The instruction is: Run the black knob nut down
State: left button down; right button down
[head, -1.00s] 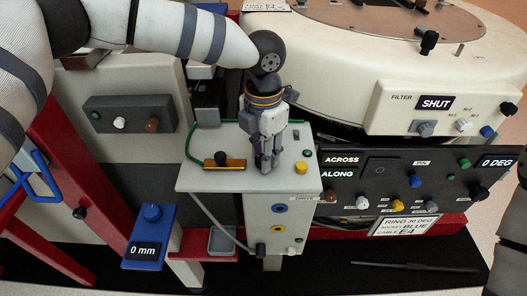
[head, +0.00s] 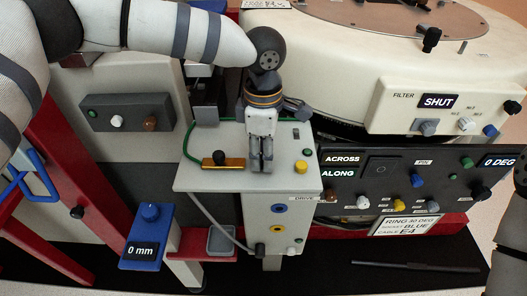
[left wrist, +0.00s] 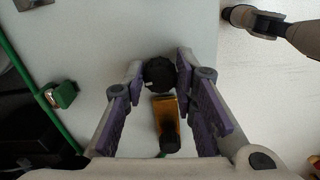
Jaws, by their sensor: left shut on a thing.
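My left gripper (head: 262,168) points down at the top of the pale box (head: 205,180), near its middle. In the left wrist view its purple-padded fingers (left wrist: 159,72) are shut on the black knob nut (left wrist: 158,75), which is round and dark, with one finger on each side. The fingers hide the knob nut in the head view. Whatever is under the knob nut is hidden. A gold bar with a small black knob (head: 234,163) lies just left of the gripper; it also shows in the left wrist view (left wrist: 163,108). My right gripper is not in view.
A yellow button (head: 301,167) stands close right of the gripper. A green cable (head: 187,144) runs along the box's left side. The big cream ring housing (head: 345,70) and black control panel (head: 400,180) stand to the right. A blue "0 mm" unit (head: 148,238) is at front left.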

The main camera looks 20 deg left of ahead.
pick_arm(q)
jog(key=shift+s+f+m, duration=0.1)
jog(key=shift+m, duration=0.5)
jog(key=c, duration=1.3)
grip_release()
notch_tip(320, 180, up, 12)
